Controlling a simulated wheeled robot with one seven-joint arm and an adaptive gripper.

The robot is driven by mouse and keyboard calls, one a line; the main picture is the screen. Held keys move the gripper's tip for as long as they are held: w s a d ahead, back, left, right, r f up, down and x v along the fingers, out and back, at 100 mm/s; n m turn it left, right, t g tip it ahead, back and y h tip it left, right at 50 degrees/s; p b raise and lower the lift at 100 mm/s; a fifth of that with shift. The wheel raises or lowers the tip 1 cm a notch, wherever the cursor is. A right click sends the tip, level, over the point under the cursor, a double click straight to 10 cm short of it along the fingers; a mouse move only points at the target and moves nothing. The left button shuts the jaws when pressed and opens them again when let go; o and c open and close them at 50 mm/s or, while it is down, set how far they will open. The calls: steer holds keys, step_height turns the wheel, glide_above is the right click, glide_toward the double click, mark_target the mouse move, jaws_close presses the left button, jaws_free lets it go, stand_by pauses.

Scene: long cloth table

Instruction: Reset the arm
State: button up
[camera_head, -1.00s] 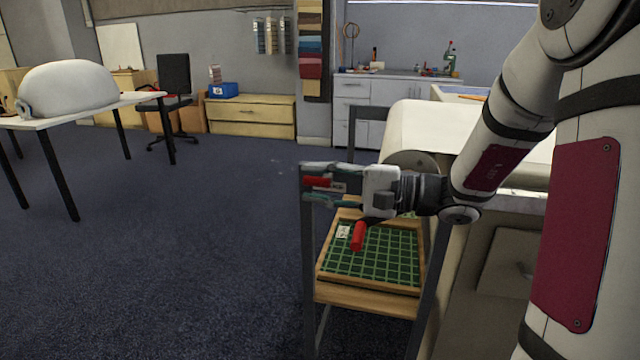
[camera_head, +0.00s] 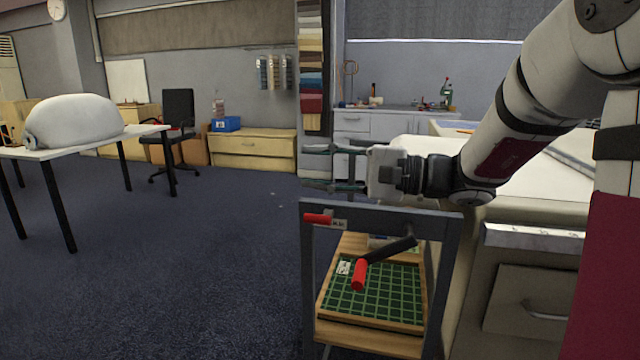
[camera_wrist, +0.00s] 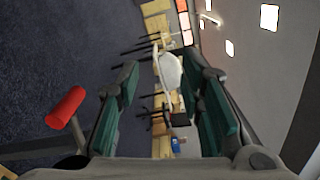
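My gripper (camera_head: 318,168) is at the end of my arm, pointing left, above the top bar of a dark grey frame. Its two fingers are apart, with nothing seen between them in the head view. In the wrist view the teal finger pads (camera_wrist: 165,110) are wide apart, with only the far room showing between them. A red piece with a small white label (camera_head: 318,218) sits on the frame's top bar, below and apart from the fingers. A red cylinder on a grey rod (camera_wrist: 67,107) shows left of the fingers in the wrist view.
The dark frame (camera_head: 453,262) stands against the long cloth table (camera_head: 560,185). Inside it is a wooden tray with a green grid (camera_head: 385,292); a black bar with a red end (camera_head: 358,275) crosses above it. Open carpet (camera_head: 200,270) lies left. A white table (camera_head: 140,132) stands farther off.

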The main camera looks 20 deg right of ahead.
stand_by(0.4)
steer(key=s+a+f+n+g+h, duration=0.2)
steer(key=s+a+f+g, duration=0.15)
steer(key=s, duration=0.35)
steer(key=s+a+f+n+g+h, duration=0.25)
steer(key=s+a, duration=0.25)
steer(key=s, duration=0.3)
steer(key=s+a+f+n+g+h, duration=0.1)
steer(key=s+a+f+n+g, duration=0.2)
steer(key=s, duration=0.4)
steer(key=s+d+f+n+g+h, duration=0.1)
steer(key=s+d+f+h, duration=0.2)
steer(key=s+d+h, duration=0.3)
steer(key=s+d+f+n+h, duration=0.2)
steer(key=s+d+f+h, duration=0.15)
steer(key=s, duration=0.35)
step_height(320, 180, up, 35)
steer(key=d+t+p, duration=0.1)
steer(key=t+p, duration=0.2)
steer(key=p, duration=3)
steer(key=shift+t, duration=0.3)
